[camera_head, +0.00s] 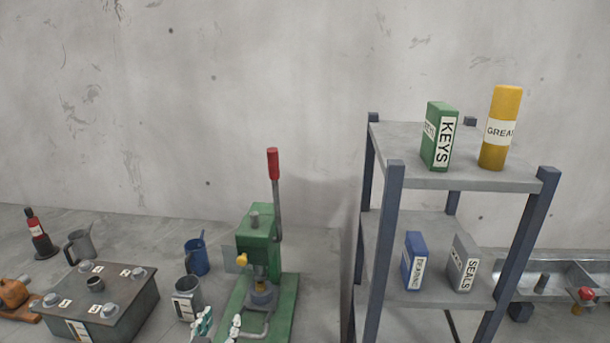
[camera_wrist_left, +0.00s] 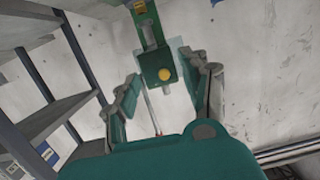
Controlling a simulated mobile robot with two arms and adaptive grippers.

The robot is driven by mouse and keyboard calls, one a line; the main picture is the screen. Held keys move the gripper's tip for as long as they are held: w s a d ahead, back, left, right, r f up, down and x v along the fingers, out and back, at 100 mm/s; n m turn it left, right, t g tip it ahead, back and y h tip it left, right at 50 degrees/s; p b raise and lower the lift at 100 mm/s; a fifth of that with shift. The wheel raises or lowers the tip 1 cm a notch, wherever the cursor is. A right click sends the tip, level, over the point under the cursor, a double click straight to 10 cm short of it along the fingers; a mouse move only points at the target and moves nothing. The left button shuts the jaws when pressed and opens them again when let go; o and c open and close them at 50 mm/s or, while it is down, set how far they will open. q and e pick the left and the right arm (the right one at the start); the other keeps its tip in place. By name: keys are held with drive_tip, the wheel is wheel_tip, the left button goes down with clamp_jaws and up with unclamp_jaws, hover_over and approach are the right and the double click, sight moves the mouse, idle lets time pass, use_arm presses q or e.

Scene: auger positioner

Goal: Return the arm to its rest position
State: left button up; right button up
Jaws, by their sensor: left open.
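My left gripper (camera_head: 220,322) shows at the bottom edge of the head view, just left of the green press's base. In the left wrist view the same gripper (camera_wrist_left: 163,80) has its two fingers spread apart with nothing held between them. The green lever press (camera_head: 258,240), with a red handle and a yellow knob, stands upright on its green base. In the left wrist view the press (camera_wrist_left: 158,62) shows beyond and between the open fingers; I see no contact. Most of my left arm is out of the head view. My right gripper is in neither view.
A grey shelf (camera_head: 408,168) stands right of the press, holding a green KEYS box (camera_head: 439,136), a yellow grease tube (camera_head: 500,128) and two smaller boxes. At left are a metal box (camera_head: 130,306) with knobs, a blue mug (camera_head: 196,258) and a labelled mug (camera_head: 186,298).

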use_arm(q)
drive_tip(key=s+f+m+g, duration=0.1)
drive_tip(key=s+f+g, duration=0.3)
drive_tip(key=s, duration=0.5)
drive_tip(key=s+f+g, duration=0.4)
drive_tip(key=s, duration=0.6)
drive_tip(key=s+f+m+g, duration=0.1)
drive_tip(key=s+f+g, duration=0.3)
drive_tip(key=s, duration=0.5)
wheel_tip(320, 180, down, 32)
drive_tip(key=s+r+g+b, duration=0.1)
drive_tip(key=g+b, duration=0.1)
drive_tip(key=b, duration=0.3)
drive_tip(key=s+a+f+b, duration=0.2)
drive_tip(key=s+f+b, duration=0.1)
drive_tip(key=s+f, duration=1.4)
wheel_tip(320, 180, down, 3)
drive_tip(key=shift+a+f+g+b, duration=0.2)
drive_tip(key=shift+a+g+b, duration=0.15)
drive_tip(key=shift+g+b, duration=0.05)
drive_tip(key=shift+c, duration=0.4)
